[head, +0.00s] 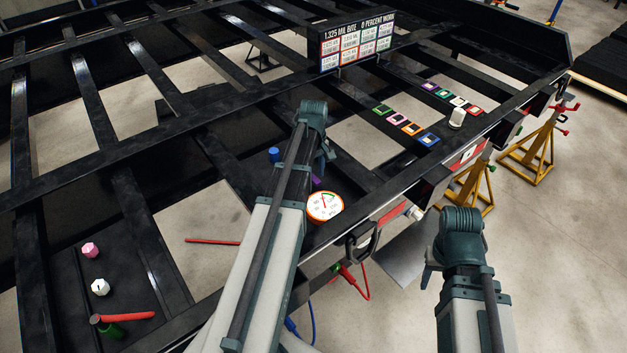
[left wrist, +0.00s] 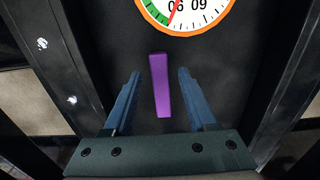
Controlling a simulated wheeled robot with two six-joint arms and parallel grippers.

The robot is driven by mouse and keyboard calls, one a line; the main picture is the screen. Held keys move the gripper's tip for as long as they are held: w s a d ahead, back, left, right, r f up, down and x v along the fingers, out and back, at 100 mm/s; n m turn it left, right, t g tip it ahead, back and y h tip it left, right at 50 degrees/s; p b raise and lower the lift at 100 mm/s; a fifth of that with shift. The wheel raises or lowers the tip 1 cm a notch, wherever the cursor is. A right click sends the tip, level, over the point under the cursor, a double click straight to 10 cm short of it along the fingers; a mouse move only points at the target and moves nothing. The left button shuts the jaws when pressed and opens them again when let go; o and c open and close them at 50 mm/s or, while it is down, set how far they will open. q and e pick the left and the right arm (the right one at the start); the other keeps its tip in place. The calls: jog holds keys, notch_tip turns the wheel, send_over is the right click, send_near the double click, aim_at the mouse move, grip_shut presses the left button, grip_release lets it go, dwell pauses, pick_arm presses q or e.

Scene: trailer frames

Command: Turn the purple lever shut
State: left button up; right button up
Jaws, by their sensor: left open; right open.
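The purple lever (left wrist: 159,85) lies on a black plate in the left wrist view, pointing nearly straight up and down in that picture. My left gripper (left wrist: 157,75) is open, with one blue finger on each side of the lever and a gap to both. Whether the fingers are level with the lever or above it, I cannot tell. In the head view only a sliver of the purple lever (head: 317,181) shows beside my left gripper (head: 328,152); the arm hides the rest. My right gripper (head: 428,272) is over the floor at the lower right, away from the lever, open.
A round gauge (head: 324,206) with an orange rim sits close to the lever. A blue knob (head: 274,154) stands left of my left arm. A red lever (head: 127,316), white knob (head: 100,287) and pink knob (head: 90,250) are at lower left. Frame beams surround open gaps.

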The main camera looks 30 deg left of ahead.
pick_arm(q)
grip_shut()
dwell(0.3)
dwell(1.2)
